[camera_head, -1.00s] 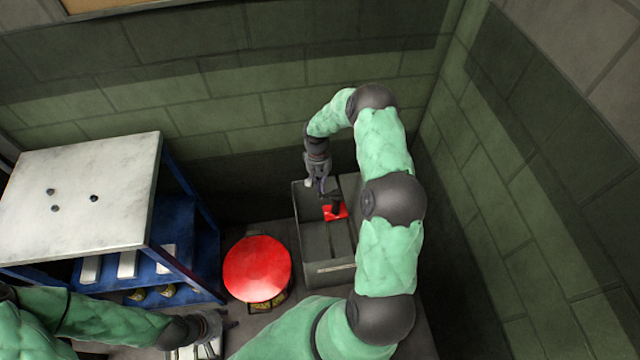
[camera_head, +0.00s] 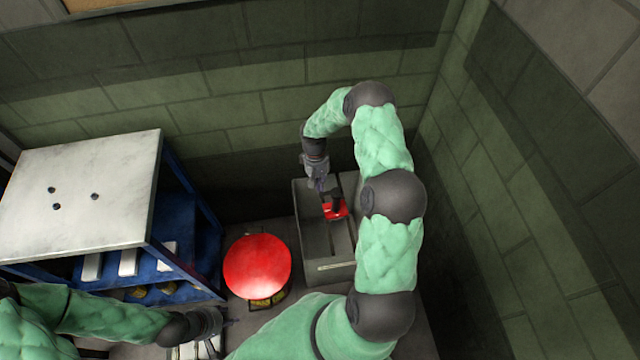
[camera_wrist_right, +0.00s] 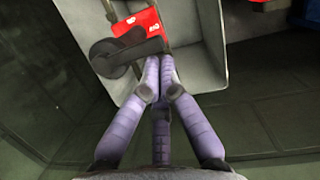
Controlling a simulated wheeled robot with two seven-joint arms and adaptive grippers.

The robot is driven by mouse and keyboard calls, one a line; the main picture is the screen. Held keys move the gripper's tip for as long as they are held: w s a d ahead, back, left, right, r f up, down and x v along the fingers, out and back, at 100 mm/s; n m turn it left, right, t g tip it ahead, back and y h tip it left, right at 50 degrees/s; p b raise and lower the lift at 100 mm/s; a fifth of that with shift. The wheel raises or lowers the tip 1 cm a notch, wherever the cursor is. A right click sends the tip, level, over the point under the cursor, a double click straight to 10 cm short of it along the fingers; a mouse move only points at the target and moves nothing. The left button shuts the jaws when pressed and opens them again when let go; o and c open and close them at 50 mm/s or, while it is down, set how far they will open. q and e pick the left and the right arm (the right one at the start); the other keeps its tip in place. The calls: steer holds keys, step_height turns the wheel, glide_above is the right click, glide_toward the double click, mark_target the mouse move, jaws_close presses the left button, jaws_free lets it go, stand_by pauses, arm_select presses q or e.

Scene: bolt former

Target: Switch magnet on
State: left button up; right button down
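The magnet is a red block (camera_wrist_right: 137,22) with a black lever (camera_wrist_right: 125,50). In the head view its red body (camera_head: 341,212) is inside a grey open-topped bin (camera_head: 325,262). My right gripper (camera_wrist_right: 159,68) has its purple fingers drawn together, with the tips at the lever's side. I see nothing clearly held between them, and whether they touch the lever is unclear. In the head view my right gripper (camera_head: 319,186) is above the bin's far left part. My left gripper (camera_head: 222,324) is low at the lower left, away from the magnet; its fingers are too small to judge.
A round red disc-topped object (camera_head: 257,267) stands left of the bin. A blue-framed table with a white top (camera_head: 90,200) stands further left, with pale blocks on its lower shelf. Brick walls close off the back and right. A red thing shows at the wrist view's top right.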

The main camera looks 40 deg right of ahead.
mark_target(321, 195)
steer(key=shift+s+a+n, duration=0.15)
steer(key=shift+a+n, duration=0.05)
steer(key=shift+n, duration=0.2)
steer(key=n, duration=0.1)
steer(key=s+a+n+h+p, duration=0.1)
steer(key=n, duration=0.1)
steer(key=shift+s, duration=0.15)
steer(key=s+n, duration=0.1)
steer(key=n, duration=0.2)
steer(key=shift+s+a+h, duration=0.35)
steer(key=shift+h, duration=0.05)
steer(key=s+n, duration=0.1)
steer(key=n, duration=0.1)
steer(key=s+n+h, duration=0.1)
steer(key=n, duration=0.2)
steer(key=s+n+t, duration=0.1)
steer(key=s+n, duration=0.1)
steer(key=n, duration=0.1)
steer(key=shift+d, duration=0.3)
